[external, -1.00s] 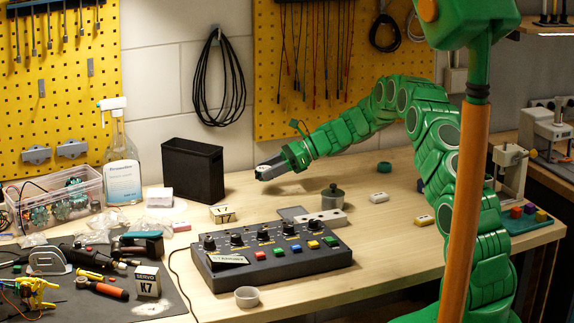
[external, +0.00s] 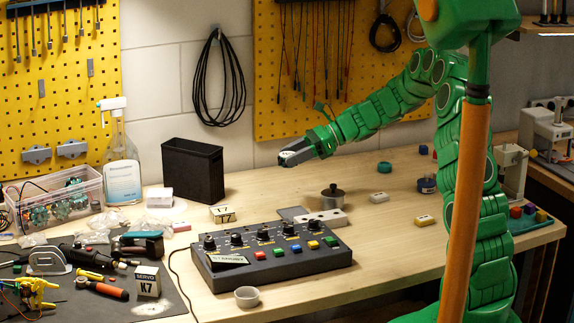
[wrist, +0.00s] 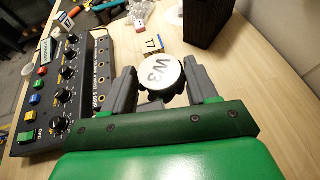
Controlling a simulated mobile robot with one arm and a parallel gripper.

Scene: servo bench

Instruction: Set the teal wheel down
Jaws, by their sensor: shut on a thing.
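My gripper (external: 287,156) is shut on a round W3 disc (wrist: 160,71) with a white face and a dark, scalloped rim. The disc sits between both fingers in the wrist view, face towards the camera; I see no teal on it. In the external view my gripper is above the back of the bench, right of the black bin, and the disc is small at its tip. A teal ring (external: 385,168) lies on the bench to the right, apart from my gripper.
The black bin (external: 192,171) stands left of my gripper. A control box (external: 270,257) with knobs, a small T7 box (external: 222,214), a lidded grey pot (external: 333,197) and a white block (external: 379,197) stand on the bench. Bare wood lies below my gripper.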

